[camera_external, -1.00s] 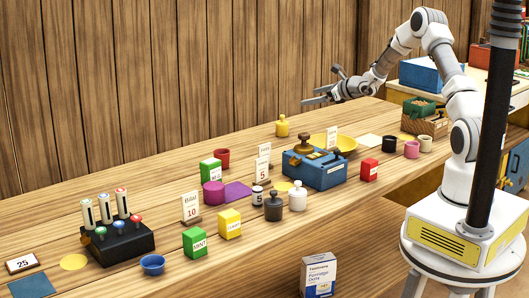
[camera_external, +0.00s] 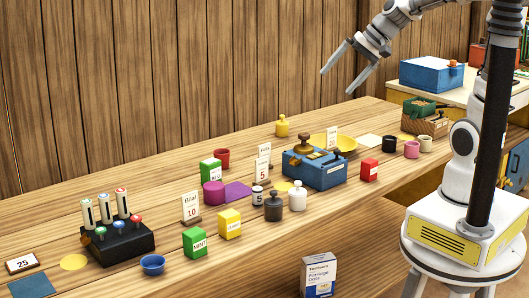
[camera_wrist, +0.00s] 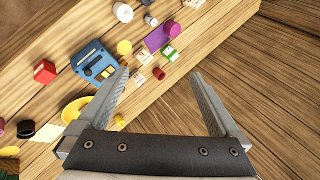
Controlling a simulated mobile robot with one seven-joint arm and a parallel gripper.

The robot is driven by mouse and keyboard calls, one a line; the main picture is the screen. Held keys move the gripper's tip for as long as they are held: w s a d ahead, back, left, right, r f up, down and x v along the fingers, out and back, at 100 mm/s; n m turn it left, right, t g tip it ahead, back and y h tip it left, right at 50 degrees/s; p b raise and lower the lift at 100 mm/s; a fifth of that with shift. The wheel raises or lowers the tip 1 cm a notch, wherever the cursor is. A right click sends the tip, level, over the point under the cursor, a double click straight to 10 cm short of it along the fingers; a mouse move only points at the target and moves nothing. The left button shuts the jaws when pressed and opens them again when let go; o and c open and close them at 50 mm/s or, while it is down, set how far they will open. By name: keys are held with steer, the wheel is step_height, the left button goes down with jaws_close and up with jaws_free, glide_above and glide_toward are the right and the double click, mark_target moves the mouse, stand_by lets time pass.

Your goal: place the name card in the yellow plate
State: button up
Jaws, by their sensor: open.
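Several upright white cards in wooden stands are on the bench. One reads "Bilal 10" (camera_external: 191,207), one shows a "5" (camera_external: 263,171), another stands partly hidden behind it, and one (camera_external: 332,138) stands by the yellow plate. I cannot tell which is the name card. The yellow plate (camera_external: 346,141) lies behind the blue device and is partly hidden; it also shows in the wrist view (camera_wrist: 70,112), partly behind my left finger. My gripper (camera_external: 336,82) is open and empty, high above the back of the bench. In the wrist view its fingers (camera_wrist: 160,78) are spread apart.
The blue device (camera_external: 315,168) stands in front of the plate. A yellow bottle (camera_external: 282,126) and a red cup (camera_external: 222,158) are near the wall. A black lever box (camera_external: 118,240) is at left.

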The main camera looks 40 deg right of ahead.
steer(key=s+d+f+n+h, duration=0.1)
steer(key=s+d+n+h, duration=0.1)
steer(key=s, duration=0.5)
steer(key=s+d+n+h, duration=0.2)
steer(key=s+d+n, duration=0.2)
steer(key=s, duration=0.4)
steer(key=shift+d+f+n+h, duration=0.2)
steer(key=shift+f+n+h, duration=0.1)
steer(key=shift+f+h, duration=0.1)
